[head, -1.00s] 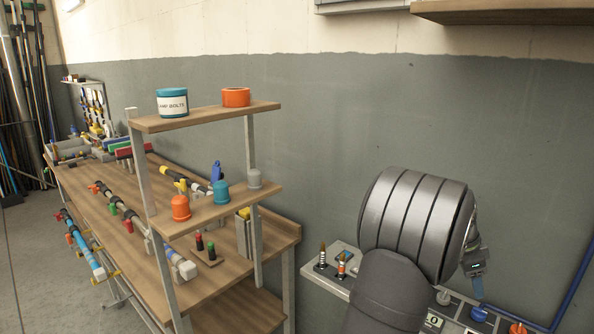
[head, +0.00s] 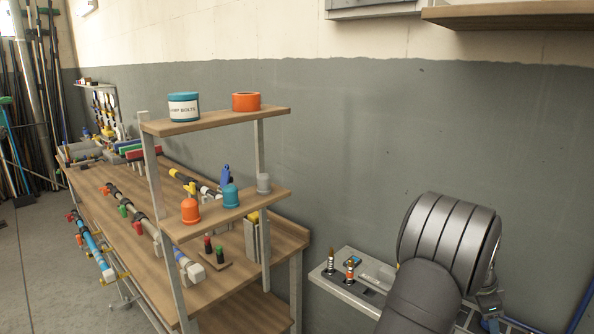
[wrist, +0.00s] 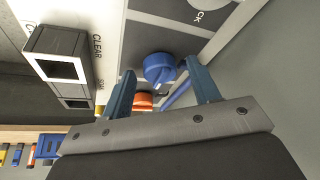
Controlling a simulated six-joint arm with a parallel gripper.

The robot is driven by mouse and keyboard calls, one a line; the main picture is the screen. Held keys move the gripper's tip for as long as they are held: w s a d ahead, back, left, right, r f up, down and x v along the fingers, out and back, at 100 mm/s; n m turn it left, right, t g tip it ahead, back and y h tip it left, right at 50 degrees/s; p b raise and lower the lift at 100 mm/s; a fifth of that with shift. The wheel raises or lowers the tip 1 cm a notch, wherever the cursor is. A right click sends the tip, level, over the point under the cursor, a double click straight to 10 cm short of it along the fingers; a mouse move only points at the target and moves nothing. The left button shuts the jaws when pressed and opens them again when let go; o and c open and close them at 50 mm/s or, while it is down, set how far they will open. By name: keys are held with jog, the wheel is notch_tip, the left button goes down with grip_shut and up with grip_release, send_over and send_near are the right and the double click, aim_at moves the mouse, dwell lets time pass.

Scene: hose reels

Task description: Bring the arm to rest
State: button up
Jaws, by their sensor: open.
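My gripper (wrist: 160,68) is open in the wrist view, with two blue fingers apart and nothing held between them. A round blue knob (wrist: 159,68) shows beyond and between the fingertips; I cannot tell how far off it is. In the head view my arm's dark grey links stand at the lower right. They hide most of my gripper and part of the panel below it.
A white-edged panel shelf (head: 341,284) on the wall carries small striped-topped parts at lower right. A wooden workbench (head: 125,222) with pipes and a raised shelf (head: 215,118) stands at left. A wall shelf (head: 510,14) juts out at upper right. Bare grey wall lies between.

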jog(key=v, duration=1.8)
jog(key=x, duration=1.7)
jog(key=shift+f, duration=0.2)
jog(key=shift+s+d+f, duration=0.1)
jog(key=shift+d+f, duration=0.15)
jog(key=shift+f, duration=0.05)
jog(key=n, duration=0.2)
jog(key=n+t, duration=0.1)
jog(key=n, duration=0.1)
jog(key=shift+s+t, duration=0.15)
jog(key=shift+t, duration=0.15)
jog(key=shift+s+n+t, duration=0.15)
jog(key=shift+n+t, duration=0.75)
jog(key=shift+n, duration=1.3)
jog(key=shift+s+d+n+t+y, duration=0.1)
jog(key=shift+n+t+y, duration=0.3)
jog(key=shift+n, duration=0.75)
jog(key=shift+n+t+y, duration=0.2)
jog(key=shift+n+y, duration=0.3)
jog(key=shift+n, duration=0.65)
jog(key=shift+d+n+t+y, duration=0.15)
jog(key=shift+n+y, duration=0.15)
jog(key=shift+n, duration=0.65)
jog(key=shift+n+t+y, duration=0.15)
jog(key=shift+n+y, duration=0.15)
jog(key=shift+n, duration=0.65)
